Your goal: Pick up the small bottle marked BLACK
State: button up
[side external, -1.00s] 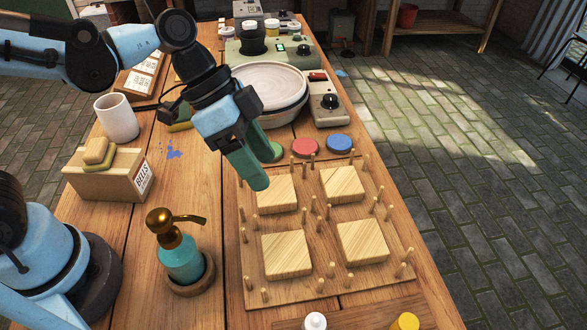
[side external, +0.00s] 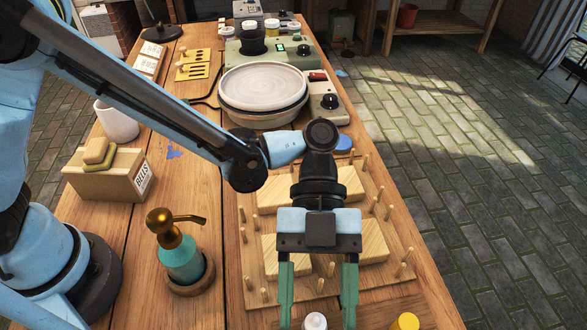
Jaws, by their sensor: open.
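My gripper (side external: 317,312) is open, its two green fingers pointing down toward the front edge of the table. A small white-capped bottle (side external: 315,321) shows between the fingers in the picture, cut off by the bottom edge. A yellow-capped bottle (side external: 405,322) stands to its right, also cut off. No label reading BLACK is visible on either one. I cannot tell whether the fingers are at the white-capped bottle's height or above it.
The pegged board (side external: 388,283) with wooden blocks lies behind my gripper, partly hidden by it. A teal pump bottle (side external: 181,258) stands left, with a cardboard box (side external: 105,180) beyond. A round wheel (side external: 262,85) with plates is further back.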

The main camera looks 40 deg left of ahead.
aim_at(316, 314)
jog(key=shift+f, duration=1.3)
notch_tip(316, 314, down, 2)
jog(key=shift+f, duration=0.15)
jog(key=shift+x, duration=1.1)
jog(key=shift+s+d+f, duration=0.1)
jog(key=shift+s+d, duration=0.1)
jog(key=shift+s, duration=0.1)
jog(key=c, duration=1)
